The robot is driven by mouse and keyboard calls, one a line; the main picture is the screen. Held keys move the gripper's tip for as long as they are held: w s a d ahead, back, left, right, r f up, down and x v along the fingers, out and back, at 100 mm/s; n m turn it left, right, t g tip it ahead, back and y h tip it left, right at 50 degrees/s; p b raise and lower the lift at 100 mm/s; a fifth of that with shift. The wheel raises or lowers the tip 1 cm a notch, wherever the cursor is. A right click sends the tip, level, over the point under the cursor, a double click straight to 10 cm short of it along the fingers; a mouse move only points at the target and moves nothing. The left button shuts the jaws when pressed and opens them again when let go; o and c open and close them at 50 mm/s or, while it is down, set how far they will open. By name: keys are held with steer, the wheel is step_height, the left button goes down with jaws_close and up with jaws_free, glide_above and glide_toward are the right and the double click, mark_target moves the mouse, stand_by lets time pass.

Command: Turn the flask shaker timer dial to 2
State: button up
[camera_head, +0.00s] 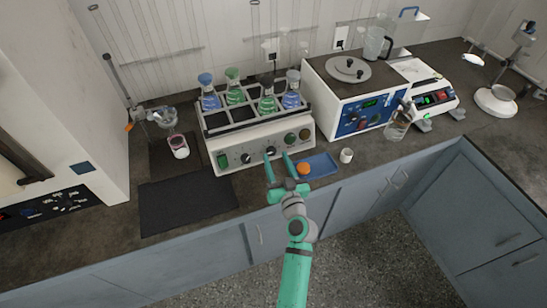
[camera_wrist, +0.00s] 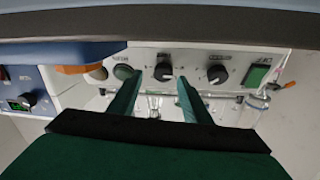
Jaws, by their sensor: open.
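The flask shaker (camera_head: 262,140) is a white box with a rack of flasks holding blue and green liquid on top. Its front panel carries a green switch, two black dials and a green button. My gripper (camera_head: 277,157) is open and empty at the panel. In the upside-down wrist view, its fingers (camera_wrist: 159,82) point at the black dial nearer the green button (camera_wrist: 124,72), one finger to each side of that dial (camera_wrist: 163,72). Contact cannot be told. The other black dial (camera_wrist: 217,74) is beside the green switch (camera_wrist: 257,75). Dial labels and settings are too small to read.
A blue tray (camera_head: 323,163) with an orange object (camera_head: 303,168) lies close to the right of my gripper. A small white cup (camera_head: 346,155) stands beyond it. A white-and-blue water bath (camera_head: 355,95) stands right of the shaker. A dark mat (camera_head: 185,205) lies at front left.

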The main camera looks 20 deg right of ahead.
steer(key=shift+w+a, duration=0.25)
steer(key=shift+w, duration=0.7)
